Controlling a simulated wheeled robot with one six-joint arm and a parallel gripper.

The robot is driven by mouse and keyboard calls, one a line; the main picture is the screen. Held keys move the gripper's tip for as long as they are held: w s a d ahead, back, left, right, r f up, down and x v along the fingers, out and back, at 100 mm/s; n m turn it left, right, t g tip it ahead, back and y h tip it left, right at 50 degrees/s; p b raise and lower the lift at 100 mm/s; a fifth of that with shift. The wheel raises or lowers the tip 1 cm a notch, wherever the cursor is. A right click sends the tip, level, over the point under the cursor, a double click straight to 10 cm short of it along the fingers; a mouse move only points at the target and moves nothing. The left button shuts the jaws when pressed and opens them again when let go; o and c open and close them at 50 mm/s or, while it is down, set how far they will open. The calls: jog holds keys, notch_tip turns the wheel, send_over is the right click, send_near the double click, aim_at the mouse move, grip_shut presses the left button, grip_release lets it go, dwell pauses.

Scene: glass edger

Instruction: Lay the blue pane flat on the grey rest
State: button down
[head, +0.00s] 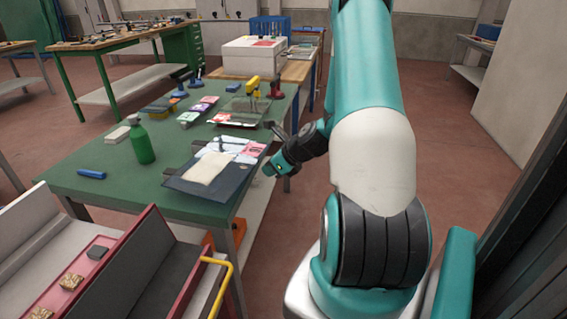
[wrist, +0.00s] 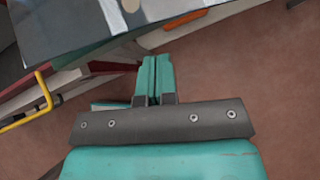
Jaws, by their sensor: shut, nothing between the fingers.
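My gripper (head: 270,169) is shut and empty, off the right front corner of the green table. Its teal fingers (wrist: 154,78) are together in the wrist view, over the floor. A dark blue-grey flat sheet (head: 231,183) lies at the table's front edge, close to the gripper's left, with a cream cloth or paper on it. A glossy grey-blue surface (wrist: 75,25) shows at the wrist view's upper left, apart from the fingers. I cannot tell for certain which is the blue pane or the grey rest.
The green table (head: 120,180) also holds a green bottle (head: 142,143), a blue marker-like item (head: 92,174), papers and small tools. A red-edged trough (head: 140,255) with a yellow handle (head: 222,285) stands at the front left. Open floor (head: 480,200) lies to the right.

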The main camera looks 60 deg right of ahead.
aim_at(253, 165)
jog(key=shift+w+a+r, duration=0.1)
jog(key=shift+w, duration=0.65)
jog(key=shift+w+a+r, duration=0.1)
jog(key=shift+w, duration=0.6)
jog(key=shift+w, duration=0.1)
jog(key=w+p, duration=0.2)
jog(key=w, duration=0.1)
jog(key=w+p, duration=0.1)
jog(key=w, duration=0.1)
jog(key=shift+w+a, duration=0.1)
jog(key=shift+a, duration=0.3)
jog(key=shift+s, duration=0.4)
jog(key=s, duration=0.1)
jog(key=s+p, duration=0.1)
jog(key=s, duration=0.1)
jog(key=shift+d, duration=0.35)
jog(key=a+v, duration=0.1)
jog(key=v, duration=0.9)
jog(key=shift+d+b, duration=0.3)
jog(key=shift+d, duration=0.2)
